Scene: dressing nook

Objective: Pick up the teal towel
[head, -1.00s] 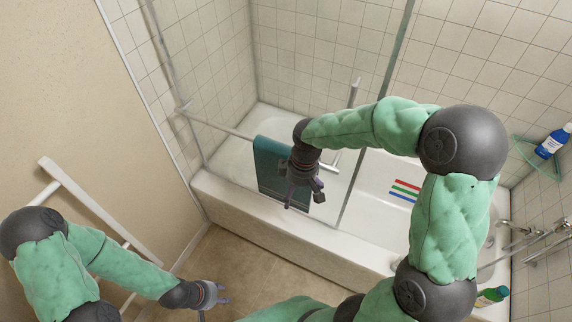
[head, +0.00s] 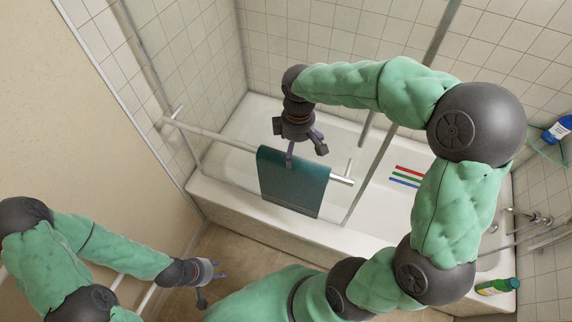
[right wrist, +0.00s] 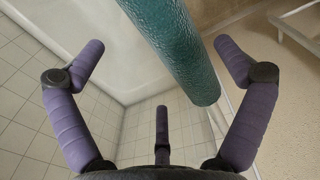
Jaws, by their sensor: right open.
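The teal towel (head: 292,186) hangs folded over a white rail (head: 222,136) at the front of the bathtub. My right gripper (head: 301,152) is open and empty just above the towel's top edge, its fingers pointing down. In the right wrist view the towel (right wrist: 178,45) runs as a textured teal fold between the spread fingers of the right gripper (right wrist: 163,70); I see no finger closed on it. My left gripper (head: 204,286) is low at the left, away from the towel; its fingers are small and partly seen, with nothing visible in them.
The bathtub (head: 250,225) lies behind the towel, with a glass screen edge (head: 400,95) beside it. Coloured strips (head: 406,176) lie at the tub. A green bottle (head: 497,286) is on the right rim, and a blue bottle (head: 557,128) is on a corner shelf (head: 546,150).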

